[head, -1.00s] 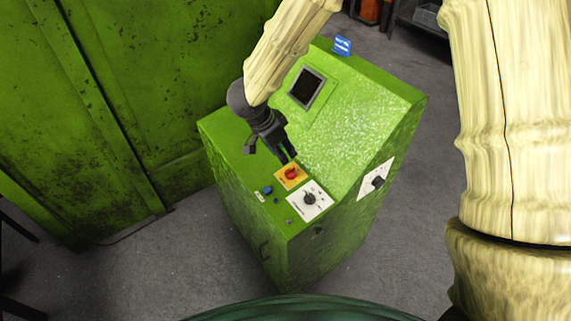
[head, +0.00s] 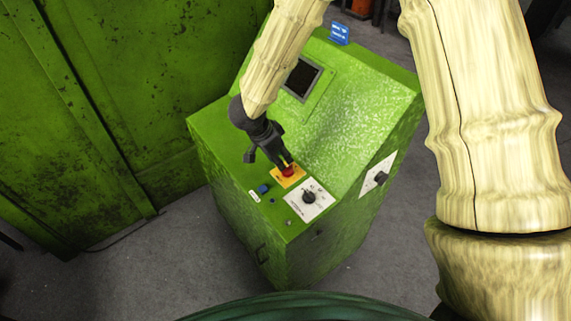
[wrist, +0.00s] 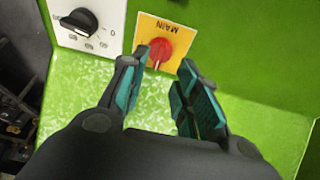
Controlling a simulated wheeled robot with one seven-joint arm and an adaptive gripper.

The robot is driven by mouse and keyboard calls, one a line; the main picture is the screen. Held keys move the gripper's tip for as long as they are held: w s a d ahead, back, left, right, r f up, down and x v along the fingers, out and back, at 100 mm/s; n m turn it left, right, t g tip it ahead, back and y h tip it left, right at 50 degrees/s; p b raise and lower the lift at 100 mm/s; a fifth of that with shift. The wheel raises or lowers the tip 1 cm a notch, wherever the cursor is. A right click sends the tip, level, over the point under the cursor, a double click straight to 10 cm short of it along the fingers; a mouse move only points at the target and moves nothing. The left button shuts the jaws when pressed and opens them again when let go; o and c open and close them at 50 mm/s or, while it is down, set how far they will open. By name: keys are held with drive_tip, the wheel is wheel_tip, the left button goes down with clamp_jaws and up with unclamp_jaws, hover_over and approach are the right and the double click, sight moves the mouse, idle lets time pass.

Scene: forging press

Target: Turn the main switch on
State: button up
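The main switch is a red knob (head: 288,171) on a yellow plate (head: 279,182) on top of the green control cabinet. In the wrist view the red knob (wrist: 160,50) sits on the yellow plate (wrist: 178,32) marked "MAIN". My gripper (head: 286,164) is right at the knob in the head view. In the wrist view my gripper (wrist: 166,68) is open, its two teal-padded fingers apart. The left fingertip is close beside the knob and the right one is farther from it. I cannot tell whether either finger touches the knob.
A black rotary selector (head: 309,198) on a white plate sits beside the main switch, with a blue button (head: 263,189) on the other side. Another black selector (head: 380,178) is on the cabinet's side. A dark screen (head: 302,78) is on the sloped face. A green wall (head: 100,110) stands left.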

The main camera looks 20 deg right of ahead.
sight(287, 170)
drive_tip(key=shift+x, duration=2.8)
drive_tip(key=shift+s, duration=0.1)
clamp_jaws()
